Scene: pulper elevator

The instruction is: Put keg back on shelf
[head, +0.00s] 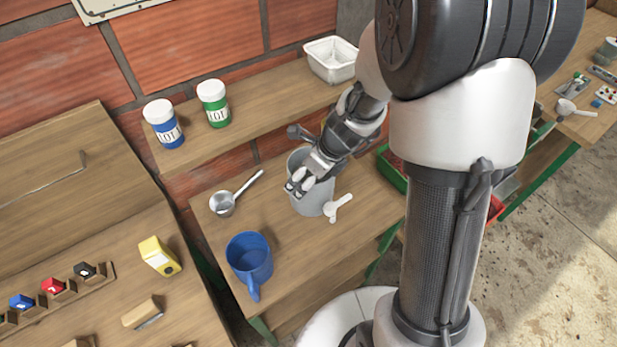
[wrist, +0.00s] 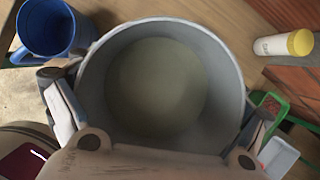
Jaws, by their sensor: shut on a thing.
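The keg (head: 318,200) is a grey, open-topped round vessel standing upright at the lower workbench (head: 290,250). Its wide rim and pale inside fill the middle of the wrist view (wrist: 158,88). My gripper (head: 305,182) is over the keg, with its fingers spread to opposite sides of it (wrist: 160,100), shut on it. Whether the keg's bottom touches the bench is hard to tell. The wooden shelf (head: 255,108) is on the brick wall behind, above the bench.
Blue (head: 164,124) and green (head: 213,104) jars and a white tub (head: 330,60) stand on the shelf. A ladle (head: 228,200), blue mug (head: 250,258) and white scoop-like piece (head: 340,207) are around the keg. A yellow-capped bottle (wrist: 284,43) shows in the wrist view.

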